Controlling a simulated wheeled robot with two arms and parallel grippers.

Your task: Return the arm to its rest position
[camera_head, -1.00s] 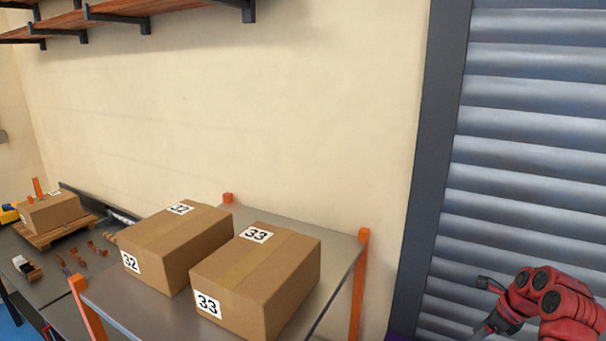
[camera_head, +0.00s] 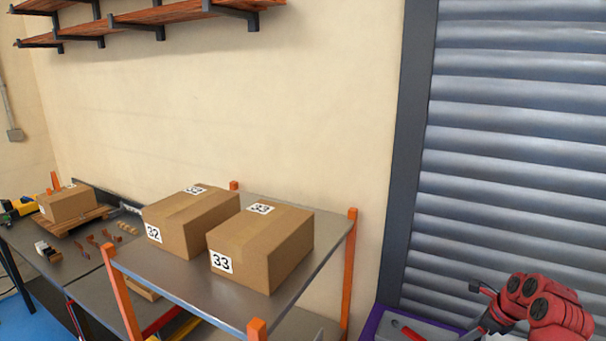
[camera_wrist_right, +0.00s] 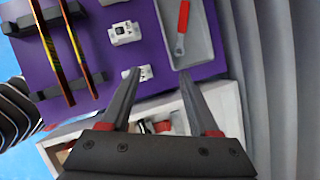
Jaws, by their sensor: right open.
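My right arm comes in at the lower right of the head view, in front of the roller shutter. Its gripper (camera_head: 484,312) is partly cut off by the lower part of the picture. In the right wrist view my right gripper (camera_wrist_right: 160,78) has its two dark fingers spread apart with nothing between them. It hangs over the edge of a purple surface (camera_wrist_right: 215,68) and a white open box (camera_wrist_right: 225,103). My left gripper does not show.
Boxes 32 (camera_head: 180,232) and 33 (camera_head: 275,255) stand on a grey shelf rack (camera_head: 185,283) with orange posts. A workbench (camera_head: 85,250) with another carton (camera_head: 66,205) is at left. A tray (camera_wrist_right: 180,50) with a red-handled tool lies on the purple surface.

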